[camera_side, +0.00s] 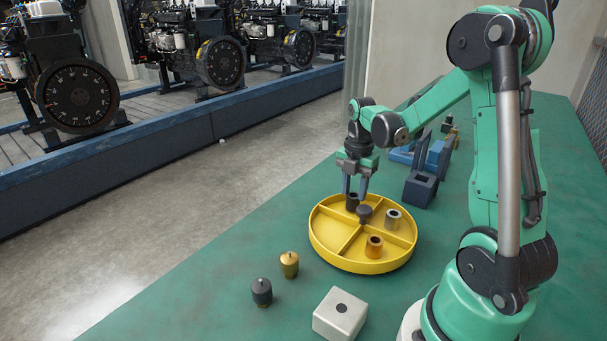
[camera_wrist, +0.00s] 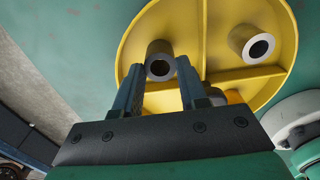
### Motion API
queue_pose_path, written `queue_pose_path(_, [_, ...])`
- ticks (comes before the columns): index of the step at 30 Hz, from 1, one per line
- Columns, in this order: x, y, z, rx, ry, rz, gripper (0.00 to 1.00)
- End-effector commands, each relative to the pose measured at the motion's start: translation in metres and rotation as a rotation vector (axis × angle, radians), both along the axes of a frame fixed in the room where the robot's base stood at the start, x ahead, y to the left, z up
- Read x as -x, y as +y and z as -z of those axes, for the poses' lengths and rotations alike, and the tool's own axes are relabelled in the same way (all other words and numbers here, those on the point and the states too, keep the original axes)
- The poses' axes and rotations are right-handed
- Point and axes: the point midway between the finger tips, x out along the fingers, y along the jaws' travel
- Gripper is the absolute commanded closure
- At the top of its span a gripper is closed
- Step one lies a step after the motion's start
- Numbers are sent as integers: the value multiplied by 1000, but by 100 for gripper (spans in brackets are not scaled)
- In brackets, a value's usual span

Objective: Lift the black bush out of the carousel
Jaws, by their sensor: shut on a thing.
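The carousel (camera_side: 318,240) is a round yellow tray with low walls dividing it into compartments; its rim (camera_wrist: 124,62) also shows in the wrist view. The black bush (camera_side: 352,203) is a dark hollow cylinder, upright at the far left part of the carousel. My gripper (camera_side: 356,193) points down and is shut on this bush. In the wrist view the bush (camera_wrist: 157,50) sits between the fingertips (camera_wrist: 160,68), its hole facing the camera. I cannot tell whether its base touches the tray floor.
The carousel also holds a dark central knob (camera_side: 364,213), a silver bush (camera_side: 393,218) and a copper bush (camera_side: 374,247). A brass part (camera_side: 289,264), a dark part (camera_side: 262,292) and a pale block (camera_side: 341,314) stand in front. Blue fixtures (camera_side: 421,186) stand behind.

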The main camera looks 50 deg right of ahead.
Motion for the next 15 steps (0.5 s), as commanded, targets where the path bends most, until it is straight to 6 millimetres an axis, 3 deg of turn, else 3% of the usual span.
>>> queue_pose_path(15, [0,0,-29,0,0,0,100])
